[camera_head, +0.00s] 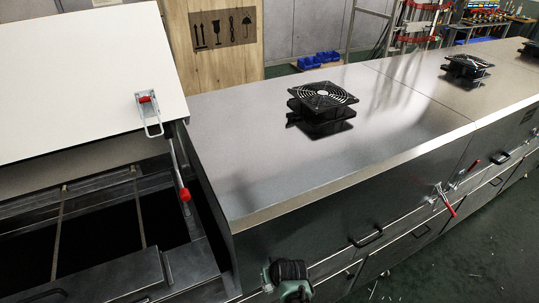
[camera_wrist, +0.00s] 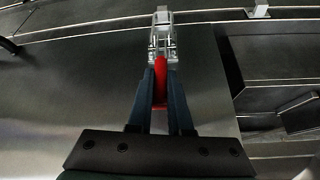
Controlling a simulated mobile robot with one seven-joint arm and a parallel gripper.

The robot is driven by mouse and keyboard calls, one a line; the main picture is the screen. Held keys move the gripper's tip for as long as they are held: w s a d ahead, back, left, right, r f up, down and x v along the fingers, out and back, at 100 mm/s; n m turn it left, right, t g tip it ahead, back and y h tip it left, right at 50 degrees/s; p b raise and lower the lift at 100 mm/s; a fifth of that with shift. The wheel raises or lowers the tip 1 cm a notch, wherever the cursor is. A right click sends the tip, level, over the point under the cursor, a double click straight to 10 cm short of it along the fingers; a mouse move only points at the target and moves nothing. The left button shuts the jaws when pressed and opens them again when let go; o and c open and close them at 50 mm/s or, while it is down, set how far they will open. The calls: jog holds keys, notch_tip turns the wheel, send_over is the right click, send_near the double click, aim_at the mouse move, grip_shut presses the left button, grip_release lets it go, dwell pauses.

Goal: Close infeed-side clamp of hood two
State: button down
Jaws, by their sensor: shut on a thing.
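A toggle clamp with a metal body (camera_wrist: 162,38) and a red handle (camera_wrist: 160,85) is mounted on a grey steel panel in the wrist view. My gripper (camera_wrist: 160,72) is shut on the red handle, with one dark finger on each side of it. The handle points from the clamp body toward my palm. In the head view my arm's end shows at the front lower-left corner of the closed hood (camera_head: 260,170); it hides the held clamp and the fingers there.
An open section with a raised white lid (camera_head: 80,75) lies left, with a red-handled latch (camera_head: 148,110) and another red grip (camera_head: 183,190). A second red-handled clamp (camera_head: 446,200) and black bar handles (camera_head: 368,237) are on the front. A fan (camera_head: 323,97) stands on top.

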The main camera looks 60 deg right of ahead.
jog(key=shift+w, duration=0.1)
dwell(0.4)
jog(key=c, duration=0.8)
grip_release()
jog(key=shift+c, duration=0.2)
jog(key=v, duration=1.2)
jog(key=shift+r, duration=0.45)
